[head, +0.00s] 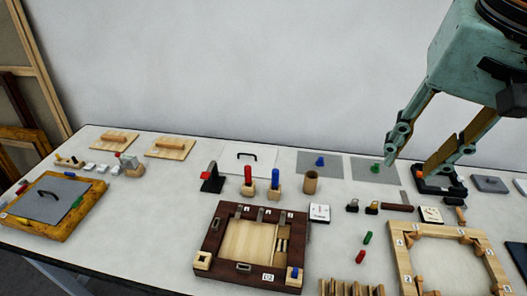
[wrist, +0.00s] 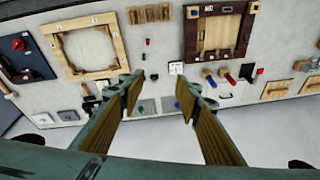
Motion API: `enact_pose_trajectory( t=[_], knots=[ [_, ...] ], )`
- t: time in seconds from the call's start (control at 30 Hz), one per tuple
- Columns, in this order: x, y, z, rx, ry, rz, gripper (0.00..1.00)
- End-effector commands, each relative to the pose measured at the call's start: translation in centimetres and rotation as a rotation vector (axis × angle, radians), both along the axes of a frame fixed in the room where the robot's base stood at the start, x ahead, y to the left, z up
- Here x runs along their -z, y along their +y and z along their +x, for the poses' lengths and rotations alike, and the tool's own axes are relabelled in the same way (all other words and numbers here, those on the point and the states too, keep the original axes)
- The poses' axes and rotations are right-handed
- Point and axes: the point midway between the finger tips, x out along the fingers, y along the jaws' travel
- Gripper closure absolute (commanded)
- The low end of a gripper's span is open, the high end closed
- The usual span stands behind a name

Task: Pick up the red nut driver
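The red nut driver, which I take to be the red handle (head: 248,176), stands upright in a small wooden block behind the dark-framed tray. It also shows in the wrist view (wrist: 229,78), to the right of my fingers. A similar blue handle (head: 275,179) stands in its own block just to its right in the head view. My gripper (head: 414,157) is open and empty, high above the right part of the table and well right of the red handle.
A dark-framed wooden tray (head: 211,248) lies in front of the handles. A wooden cup (head: 310,182) stands to their right and a dark stand with a red top (head: 211,178) to their left. A light wooden frame (head: 403,263) lies at right. Small red and green pieces lie between.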

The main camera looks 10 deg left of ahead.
Motion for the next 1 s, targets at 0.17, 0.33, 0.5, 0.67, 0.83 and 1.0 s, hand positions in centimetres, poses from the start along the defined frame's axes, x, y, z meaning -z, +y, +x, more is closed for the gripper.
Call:
enact_pose_trajectory(
  t=[0.17, 0.33, 0.5, 0.67, 0.83, 1.0],
  knots=[
    [-0.3, 1.9, 3.2, 0.037, 0.021, 0.018, 0.69],
    [-0.3, 3.7, 6.1, 0.074, 0.04, 0.033, 0.69],
    [0.2, 5.7, 8.8, 0.111, 0.061, 0.047, 0.69],
    [0.9, 7.7, 11.3, 0.146, 0.082, 0.057, 0.69],
    [2.0, 10.0, 13.8, 0.184, 0.103, 0.064, 0.69],
    [3.3, 12.5, 16.1, 0.22, 0.125, 0.069, 0.69]
  ],
)
